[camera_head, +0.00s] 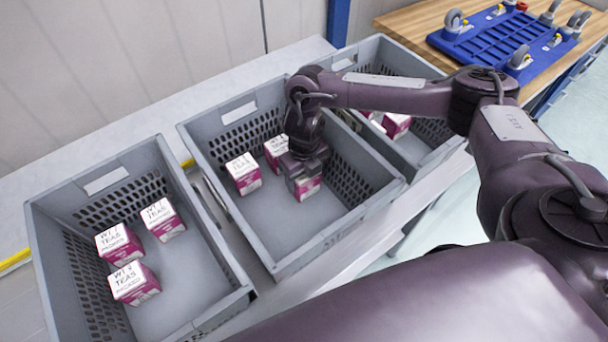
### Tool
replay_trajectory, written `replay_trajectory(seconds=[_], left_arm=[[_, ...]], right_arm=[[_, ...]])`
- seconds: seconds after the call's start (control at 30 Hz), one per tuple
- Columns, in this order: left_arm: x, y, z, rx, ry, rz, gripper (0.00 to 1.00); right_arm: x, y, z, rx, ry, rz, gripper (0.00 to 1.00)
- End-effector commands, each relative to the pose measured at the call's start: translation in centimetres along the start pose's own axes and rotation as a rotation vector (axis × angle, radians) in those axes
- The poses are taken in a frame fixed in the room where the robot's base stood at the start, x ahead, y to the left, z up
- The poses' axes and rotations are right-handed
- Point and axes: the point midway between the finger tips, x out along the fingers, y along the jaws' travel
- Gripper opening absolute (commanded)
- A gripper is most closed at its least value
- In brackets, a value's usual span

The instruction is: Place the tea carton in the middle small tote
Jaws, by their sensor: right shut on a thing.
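The middle small tote (272,262) is grey with slotted walls. My right gripper (304,178) reaches down inside it from above and is shut on a white and magenta tea carton (308,188). The carton is low in the tote, its top partly hidden by the gripper; I cannot tell whether it touches the floor. Two similar tea cartons, one at the left (244,174) and one behind it (276,150), sit in the same tote to the left of the gripper. My left gripper is not in view.
A left grey tote (215,322) holds three tea cartons (119,244). A right grey tote (440,153) holds cartons (396,124), partly hidden by my right arm. A blue wheeled dolly (497,43) lies upturned on a wooden table (410,20). The middle tote's front floor is clear.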

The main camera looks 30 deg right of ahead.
Motion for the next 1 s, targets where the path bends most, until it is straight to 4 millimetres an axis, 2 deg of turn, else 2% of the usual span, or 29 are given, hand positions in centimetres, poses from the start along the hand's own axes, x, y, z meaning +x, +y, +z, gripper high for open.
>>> replay_trajectory(seconds=[0.17,0.2,0.33,0.6,0.7,0.77,0.9,1.0], left_arm=[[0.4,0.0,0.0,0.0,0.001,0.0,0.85],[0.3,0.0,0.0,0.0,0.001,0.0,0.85],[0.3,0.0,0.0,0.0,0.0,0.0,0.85],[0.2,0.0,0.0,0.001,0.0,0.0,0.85],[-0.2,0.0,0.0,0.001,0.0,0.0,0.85],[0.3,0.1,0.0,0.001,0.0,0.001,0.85],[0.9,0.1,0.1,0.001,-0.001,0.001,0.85],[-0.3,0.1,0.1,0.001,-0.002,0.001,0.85]], right_arm=[[0.4,0.0,0.0,0.0,0.0,0.0,0.3],[0.3,0.0,0.0,0.0,0.0,0.0,0.67],[0.3,0.0,0.0,0.0,0.0,0.0,0.84],[0.2,0.0,0.0,0.0,0.0,0.0,0.85],[-0.3,0.0,0.0,0.0,-0.001,0.0,0.85],[-0.7,0.0,0.1,-0.001,-0.003,0.0,0.85],[-3.2,0.0,0.1,-0.001,-0.006,0.0,0.85],[-6.1,-0.1,0.2,-0.002,-0.008,-0.002,0.85]])
